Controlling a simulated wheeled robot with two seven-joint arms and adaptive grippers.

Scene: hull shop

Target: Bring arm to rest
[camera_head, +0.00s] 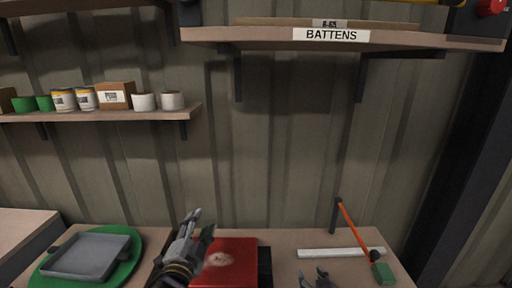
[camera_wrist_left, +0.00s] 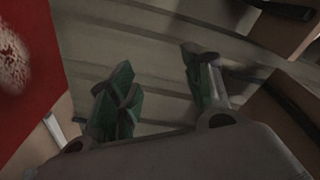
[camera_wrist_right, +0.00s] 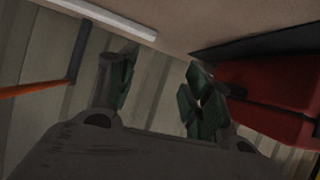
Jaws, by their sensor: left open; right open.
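My left gripper (camera_head: 203,222) is raised at the left side of the red box, in front of the wall, with its fingers pointing up. In the left wrist view its fingers (camera_wrist_left: 160,88) are apart with nothing between them. My right gripper (camera_head: 316,274) shows only by its fingertips at the bottom edge of the head view, in front of the white strip. In the right wrist view its fingers (camera_wrist_right: 157,85) are apart and empty. Most of both arms is out of the head view.
A red box (camera_head: 232,262), a white strip (camera_head: 340,252) and a green-ended orange tool (camera_head: 358,238) are on the bench. A grey tray (camera_head: 90,255) lies on a green disc (camera_head: 128,262) at left. Shelves with cans (camera_head: 63,99) and a BATTENS label (camera_head: 331,35) hang above.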

